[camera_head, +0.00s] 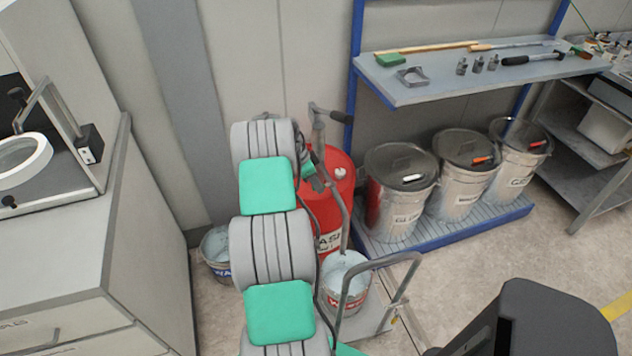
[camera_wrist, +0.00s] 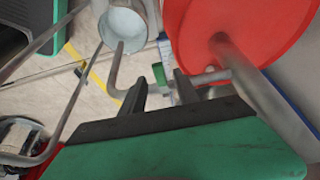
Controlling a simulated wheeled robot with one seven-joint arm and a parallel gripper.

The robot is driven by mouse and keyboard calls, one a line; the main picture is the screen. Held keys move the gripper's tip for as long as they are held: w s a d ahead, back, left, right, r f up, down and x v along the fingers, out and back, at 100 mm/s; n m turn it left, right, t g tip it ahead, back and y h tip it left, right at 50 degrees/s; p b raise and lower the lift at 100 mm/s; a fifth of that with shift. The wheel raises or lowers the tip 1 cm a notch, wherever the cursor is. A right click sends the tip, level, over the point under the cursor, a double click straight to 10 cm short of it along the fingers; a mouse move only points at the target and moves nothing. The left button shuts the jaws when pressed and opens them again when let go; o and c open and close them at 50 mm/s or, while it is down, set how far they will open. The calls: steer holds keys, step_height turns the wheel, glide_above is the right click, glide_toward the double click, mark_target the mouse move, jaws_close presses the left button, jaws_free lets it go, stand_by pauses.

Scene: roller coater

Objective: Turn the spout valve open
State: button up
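The red drum (camera_head: 333,185) stands behind my arm in the head view, with a grey pump pipe (camera_head: 319,135) at its top. The drum top (camera_wrist: 235,30) fills the upper right of the wrist view. The grey spout pipe (camera_wrist: 115,72) bends towards a bucket (camera_wrist: 122,26). A small green part (camera_wrist: 159,74), apparently the spout valve's handle, shows beside the pipe. My gripper (camera_wrist: 160,90) is open, its two dark fingers apart, with the green part between or just beyond the tips. I cannot tell whether they touch it. My arm hides much of this in the head view.
A bucket (camera_head: 345,278) stands on a trolley below the drum; another bucket (camera_head: 216,252) is left of my arm. Lidded metal pails (camera_head: 398,210) stand on a blue-edged platform at right, under a shelf (camera_head: 445,82) with tools. A grey cabinet (camera_head: 75,250) stands at left.

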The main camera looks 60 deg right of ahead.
steer(key=shift+f, duration=0.15)
jaws_close()
stand_by(1.4)
